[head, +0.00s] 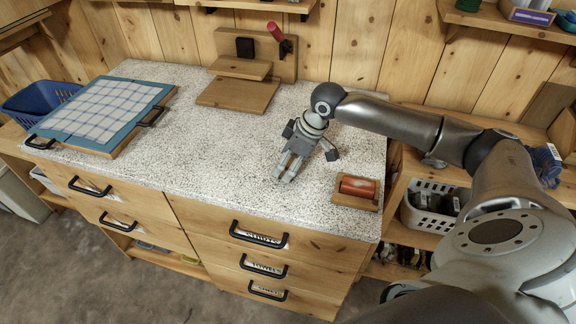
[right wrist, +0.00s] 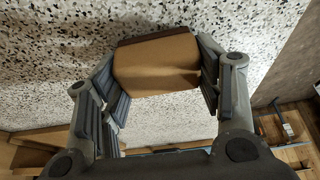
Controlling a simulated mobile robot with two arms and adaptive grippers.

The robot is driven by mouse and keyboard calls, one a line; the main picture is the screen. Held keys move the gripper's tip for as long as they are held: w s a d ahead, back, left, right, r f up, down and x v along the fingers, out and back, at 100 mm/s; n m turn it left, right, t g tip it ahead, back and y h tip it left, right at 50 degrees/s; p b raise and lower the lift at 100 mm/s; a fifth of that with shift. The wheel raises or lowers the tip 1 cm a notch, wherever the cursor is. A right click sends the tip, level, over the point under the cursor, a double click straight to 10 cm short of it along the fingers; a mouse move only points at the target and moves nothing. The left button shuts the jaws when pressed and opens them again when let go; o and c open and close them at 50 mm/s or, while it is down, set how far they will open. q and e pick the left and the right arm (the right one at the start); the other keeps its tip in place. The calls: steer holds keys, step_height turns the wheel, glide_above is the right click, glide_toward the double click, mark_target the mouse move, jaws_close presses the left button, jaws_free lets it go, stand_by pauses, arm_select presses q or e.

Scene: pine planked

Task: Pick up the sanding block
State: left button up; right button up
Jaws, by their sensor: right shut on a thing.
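The sanding block (right wrist: 155,65) is a tan block with a dark brown strip along its far edge. In the right wrist view it sits between the two fingers of my right gripper (right wrist: 157,82), which is shut on it from both sides. Speckled worktop shows around it; I cannot tell whether the block touches the worktop. In the head view my right gripper (head: 286,170) points down over the middle of the worktop, and the block cannot be made out there. My left gripper is not in view.
On the speckled worktop (head: 215,150), a small wooden holder (head: 343,203) with a reddish-brown roll (head: 358,187) stands right of the gripper. A wooden stand (head: 238,95) with a red-handled tool (head: 276,32) is behind. A blue-edged tray (head: 118,136) with checked cloth lies left. Worktop left of the gripper is clear.

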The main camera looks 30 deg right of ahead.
mark_target(289, 162)
steer(key=shift+r, duration=0.5)
step_height(289, 162, up, 2)
steer(key=shift+s+d+r+b, duration=0.1)
steer(key=shift+r+b, duration=0.15)
steer(key=shift+b, duration=0.25)
steer(key=s+d+r+b, duration=0.2)
steer(key=s+r+b, duration=0.1)
steer(key=s+r, duration=0.6)
steer(key=shift+s+d+r, duration=0.2)
steer(key=shift+s+r, duration=0.05)
steer(key=shift+s, duration=2)
